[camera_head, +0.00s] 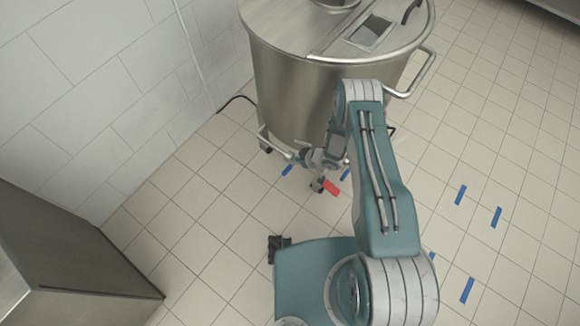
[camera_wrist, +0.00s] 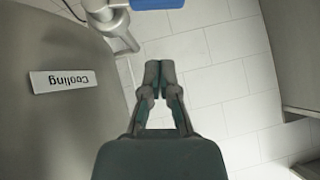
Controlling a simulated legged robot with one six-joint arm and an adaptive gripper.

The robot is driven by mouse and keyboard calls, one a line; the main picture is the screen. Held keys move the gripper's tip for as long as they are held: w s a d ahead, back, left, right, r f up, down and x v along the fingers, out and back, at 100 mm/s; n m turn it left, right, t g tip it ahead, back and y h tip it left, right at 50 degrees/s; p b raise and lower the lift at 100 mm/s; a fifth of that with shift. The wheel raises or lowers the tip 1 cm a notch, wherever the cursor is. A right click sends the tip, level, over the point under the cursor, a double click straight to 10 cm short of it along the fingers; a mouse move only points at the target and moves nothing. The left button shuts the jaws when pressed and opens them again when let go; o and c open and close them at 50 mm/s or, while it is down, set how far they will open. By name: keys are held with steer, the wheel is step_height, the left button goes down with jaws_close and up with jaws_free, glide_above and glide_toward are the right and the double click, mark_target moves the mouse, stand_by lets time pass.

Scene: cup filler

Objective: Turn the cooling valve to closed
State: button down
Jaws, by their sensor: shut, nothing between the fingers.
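In the wrist view, a blue handle (camera_wrist: 157,4) shows at the top edge, cut off by the frame, beside a metal pipe fitting (camera_wrist: 115,25) on the tank. A white label reading "Cooling" (camera_wrist: 62,82) is upside down on the tank's wall at the left. My gripper (camera_wrist: 159,78) is shut and empty, its fingertips together, below and apart from the blue handle in the picture. In the head view, my arm hides most of the gripper area. The cooling valve's open or closed position cannot be told.
The large steel tank (camera_head: 290,85) stands at the back. A red handle (camera_head: 331,187) sits low near its base. A steel cabinet (camera_head: 70,260) is at the lower left. Blue marks (camera_head: 460,195) lie on the tiled floor at the right, which is otherwise clear.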

mark_target(287, 171)
steer(key=f, duration=0.1)
steer(key=a+f, duration=0.1)
steer(key=f, duration=0.3)
steer(key=shift+a, duration=0.3)
steer(key=shift+s+a+f, duration=0.3)
steer(key=shift+s+f, duration=0.2)
steer(key=shift+f, duration=0.25)
